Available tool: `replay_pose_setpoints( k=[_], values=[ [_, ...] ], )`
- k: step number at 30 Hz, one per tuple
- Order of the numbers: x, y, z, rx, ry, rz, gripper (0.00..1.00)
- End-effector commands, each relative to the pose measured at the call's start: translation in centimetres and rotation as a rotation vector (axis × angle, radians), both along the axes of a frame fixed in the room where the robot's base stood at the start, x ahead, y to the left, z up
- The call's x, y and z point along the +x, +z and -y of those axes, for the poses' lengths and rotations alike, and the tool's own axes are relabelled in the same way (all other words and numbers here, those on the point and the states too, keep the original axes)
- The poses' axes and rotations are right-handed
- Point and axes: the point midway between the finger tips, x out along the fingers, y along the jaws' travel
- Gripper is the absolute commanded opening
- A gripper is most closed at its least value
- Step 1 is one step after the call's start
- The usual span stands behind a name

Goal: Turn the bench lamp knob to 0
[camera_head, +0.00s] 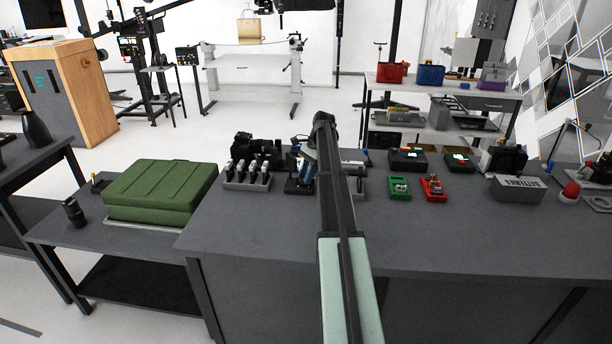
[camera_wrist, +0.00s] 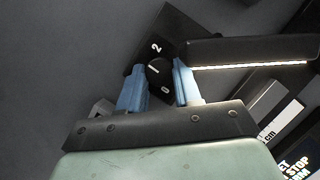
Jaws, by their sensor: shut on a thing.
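The bench lamp's dark round knob (camera_wrist: 160,73) sits between the two blue fingers of my gripper (camera_wrist: 158,65) in the wrist view. My gripper is shut on the knob, one finger on each side. A white "2" shows above the knob and a white "0" below it. A short white mark lies between these numbers; I cannot tell whether it is a pointer or a printed digit. The lamp's black bar (camera_wrist: 255,48) with a lit strip extends to the right. In the head view my arm hides most of the knob area.
A rack of black and white items (camera_head: 247,184) stands left of my arm. A green box (camera_head: 399,188), a red box (camera_head: 433,188) and a grey batteries bin (camera_head: 518,188) stand to the right. The front of the dark bench (camera_head: 450,240) is clear.

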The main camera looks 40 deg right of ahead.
Motion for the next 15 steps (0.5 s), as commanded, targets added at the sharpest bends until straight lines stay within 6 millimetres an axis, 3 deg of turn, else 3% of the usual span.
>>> replay_pose_setpoints(
  k=[15],
  values=[
    [0.05,-0.01,0.02,-0.001,0.074,0.000,0.03]
  ],
)
